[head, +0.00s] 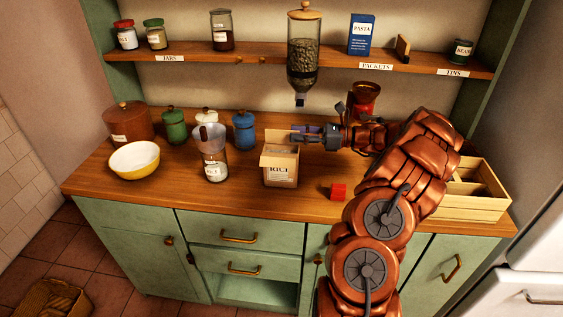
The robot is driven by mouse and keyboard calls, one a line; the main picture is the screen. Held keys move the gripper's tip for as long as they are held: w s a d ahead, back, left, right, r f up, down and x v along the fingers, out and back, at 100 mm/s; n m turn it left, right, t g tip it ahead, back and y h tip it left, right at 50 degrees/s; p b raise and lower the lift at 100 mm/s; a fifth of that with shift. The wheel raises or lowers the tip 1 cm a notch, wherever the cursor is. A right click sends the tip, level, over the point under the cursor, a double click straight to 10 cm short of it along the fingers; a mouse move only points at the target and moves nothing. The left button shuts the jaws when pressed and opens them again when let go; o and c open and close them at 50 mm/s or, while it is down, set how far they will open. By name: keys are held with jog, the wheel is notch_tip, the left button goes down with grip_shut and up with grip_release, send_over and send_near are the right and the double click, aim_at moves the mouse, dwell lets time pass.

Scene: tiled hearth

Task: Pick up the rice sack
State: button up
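The rice sack (281,172) is a tan, box-like paper bag with an open, folded top and a white label that seems to read RICE. It stands upright on the wooden counter, right of the tall glass jar. My gripper (300,134) comes in from the right, with its fingers pointing left at the upper back right of the sack. Its fingertips overlap the sack's top edge in the picture; I cannot tell whether they touch it.
A dispenser (303,60) hangs above. The counter's front edge is close.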

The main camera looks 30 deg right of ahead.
aim_at(282, 133)
jog(key=p+x, duration=0.1)
jog(key=x, duration=0.4)
jog(key=shift+s+a+r+p, duration=0.15)
jog(key=shift+s+a+p, duration=0.15)
jog(key=shift+p, duration=0.1)
grip_shut()
jog(key=shift+d, duration=0.1)
